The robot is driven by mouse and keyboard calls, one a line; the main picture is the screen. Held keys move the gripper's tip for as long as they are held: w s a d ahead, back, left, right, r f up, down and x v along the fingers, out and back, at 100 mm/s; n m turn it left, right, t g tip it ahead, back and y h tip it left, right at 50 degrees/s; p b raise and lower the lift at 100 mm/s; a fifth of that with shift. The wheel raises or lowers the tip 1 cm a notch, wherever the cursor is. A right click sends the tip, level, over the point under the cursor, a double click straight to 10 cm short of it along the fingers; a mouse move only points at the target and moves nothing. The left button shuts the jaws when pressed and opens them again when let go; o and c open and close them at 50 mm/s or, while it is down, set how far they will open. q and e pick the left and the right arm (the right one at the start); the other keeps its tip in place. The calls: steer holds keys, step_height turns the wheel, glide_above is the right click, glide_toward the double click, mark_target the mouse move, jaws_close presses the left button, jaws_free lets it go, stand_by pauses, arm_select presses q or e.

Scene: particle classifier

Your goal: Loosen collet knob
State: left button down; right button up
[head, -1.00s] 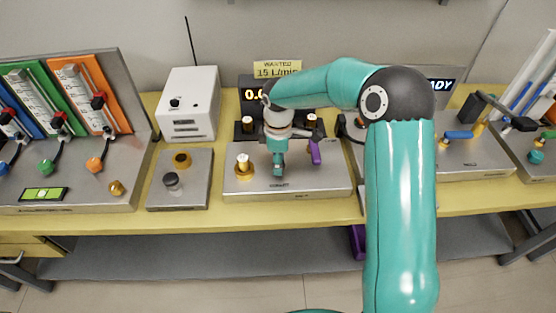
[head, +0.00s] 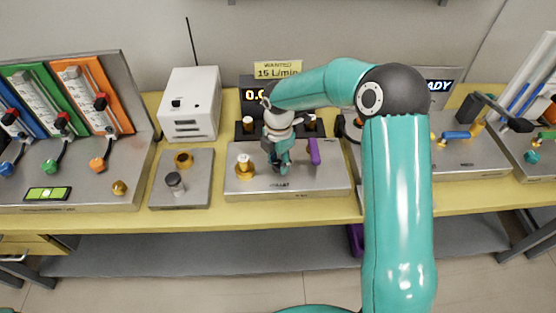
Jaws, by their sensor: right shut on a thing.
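My right arm reaches in from the right over the middle metal plate (head: 318,180). My right gripper (head: 280,164) points down at the plate's centre, above the small "COLLET" label, and is shut on the collet knob there. The gripper hides the knob, so its shape and turn cannot be seen. A brass fitting (head: 244,166) stands on the plate left of the gripper. A purple lever (head: 314,151) stands close to its right. My left gripper is not in view.
A white box (head: 191,104) with an antenna and a small plate (head: 181,178) with a black knob stand to the left. A flowmeter panel (head: 83,89) is at the far left. Behind the gripper is a display under a yellow "WANTED 15 L/min" sign (head: 277,70).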

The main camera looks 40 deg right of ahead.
mark_target(278, 163)
steer(key=shift+w+d+r+n, duration=0.1)
steer(key=shift+w+r+n, duration=0.1)
steer(key=shift+w+n, duration=0.1)
steer(key=o, duration=1)
steer(key=shift+o, duration=0.7)
steer(key=shift+s+f, duration=0.15)
step_height(278, 163, up, 12)
steer(key=shift+f, duration=0.1)
